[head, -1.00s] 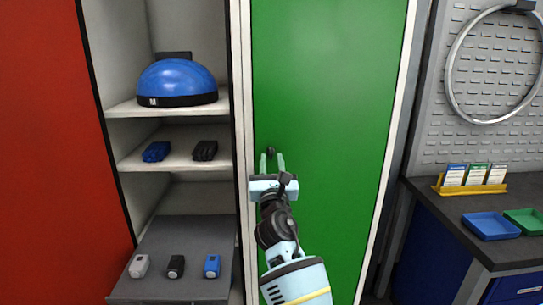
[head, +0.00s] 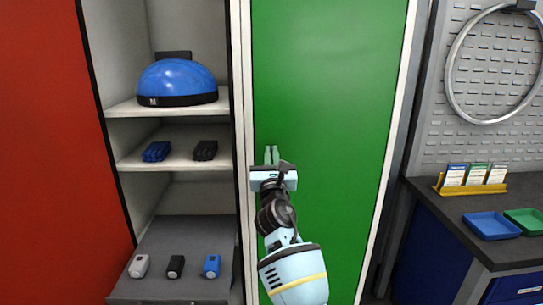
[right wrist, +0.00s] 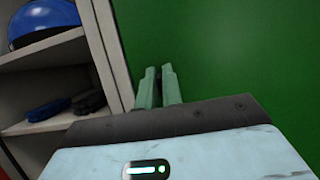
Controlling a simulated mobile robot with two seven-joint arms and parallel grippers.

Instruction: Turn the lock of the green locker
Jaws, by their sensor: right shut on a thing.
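The green locker (head: 330,90) has a tall closed door that fills the middle of the head view; it also fills the right of the right wrist view (right wrist: 240,60). My right gripper (head: 271,153) is at the left side of this door, its fingers pointing at the door. In the right wrist view the fingers (right wrist: 159,75) are close together around a small dark piece at the door, which is the lock. The fingers hide most of the lock. My left gripper is in neither view.
Left of the door, an open shelf unit (head: 125,107) holds a blue helmet (head: 177,82), gloves (head: 157,151) and several small devices (head: 176,266). A red door (head: 45,150) stands far left. A workbench (head: 440,205) with trays (head: 491,226) is at the right.

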